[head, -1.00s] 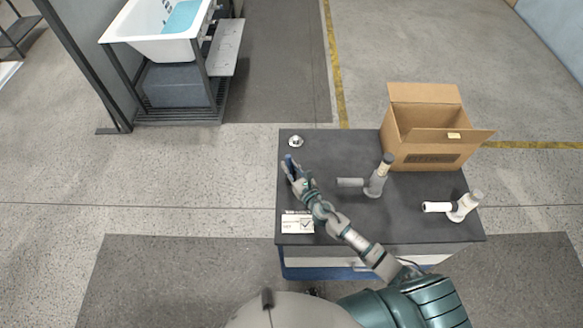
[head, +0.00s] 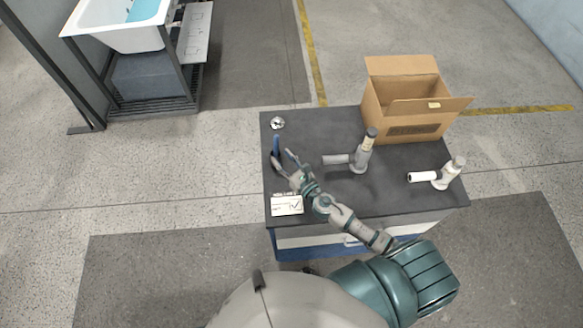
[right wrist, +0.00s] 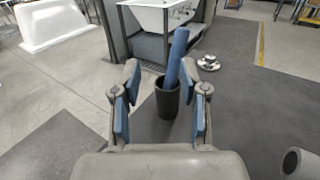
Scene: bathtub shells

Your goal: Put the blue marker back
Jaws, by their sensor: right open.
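The blue marker (head: 276,145) stands near the left edge of the dark table top (head: 310,190). In the right wrist view the marker (right wrist: 177,56) stands, slightly tilted, in a dark cup (right wrist: 167,102). My right gripper (head: 283,158) is open just in front of the marker. In the right wrist view its blue-padded fingers (right wrist: 160,88) are spread wide, with the marker and cup seen between them and beyond the palm. I cannot tell whether a finger touches the cup. My left gripper is not in view.
An open cardboard box (head: 407,118) stands at the table's back right. Two grey-and-white tools (head: 360,155) (head: 447,175) stand on the right. A small metal part (head: 277,123) lies at the back left, and a white card (head: 287,205) at the front left. A bathtub (head: 118,28) stands beyond.

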